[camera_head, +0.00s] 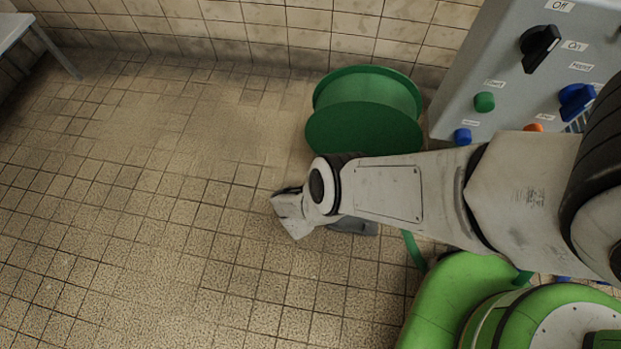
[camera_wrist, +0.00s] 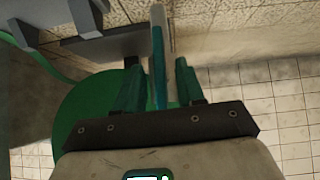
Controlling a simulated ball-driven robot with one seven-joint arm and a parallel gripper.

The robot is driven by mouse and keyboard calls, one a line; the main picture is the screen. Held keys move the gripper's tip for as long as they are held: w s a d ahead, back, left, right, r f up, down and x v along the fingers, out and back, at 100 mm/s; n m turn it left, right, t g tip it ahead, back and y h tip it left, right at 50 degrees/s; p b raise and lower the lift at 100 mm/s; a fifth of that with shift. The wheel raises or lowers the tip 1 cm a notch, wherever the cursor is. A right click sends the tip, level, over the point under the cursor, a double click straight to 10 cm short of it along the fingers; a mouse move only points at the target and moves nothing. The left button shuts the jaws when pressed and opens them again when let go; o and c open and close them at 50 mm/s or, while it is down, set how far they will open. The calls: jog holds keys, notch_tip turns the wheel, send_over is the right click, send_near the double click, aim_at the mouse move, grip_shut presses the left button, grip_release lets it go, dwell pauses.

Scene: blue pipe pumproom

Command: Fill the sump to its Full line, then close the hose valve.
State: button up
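I see no sump or Full line in either view. A green hose reel (camera_head: 366,115) stands on the floor by the back wall. In the wrist view a large green disc (camera_wrist: 75,118), perhaps its flange, lies behind my gripper. My gripper (camera_wrist: 158,82) shows two dark green fingers standing apart. An upright teal and pale bar (camera_wrist: 158,40) shows between them, with gaps on both sides; I cannot tell whether it is the hose valve's handle. In the head view my arm hides the fingers. A green hose-like strip (camera_head: 413,250) shows below my arm.
A grey control box (camera_head: 500,70) with a black Off/On switch (camera_head: 540,45), a green button (camera_head: 484,102) and blue knobs stands at right, close to my arm. A pale table (camera_head: 12,28) is at the far left. The tiled floor (camera_head: 130,210) at left is clear.

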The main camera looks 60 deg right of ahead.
jog(key=p+v, duration=0.7)
jog(key=v, duration=0.3)
jog(key=shift+p, duration=0.35)
jog(key=shift+r, duration=0.1)
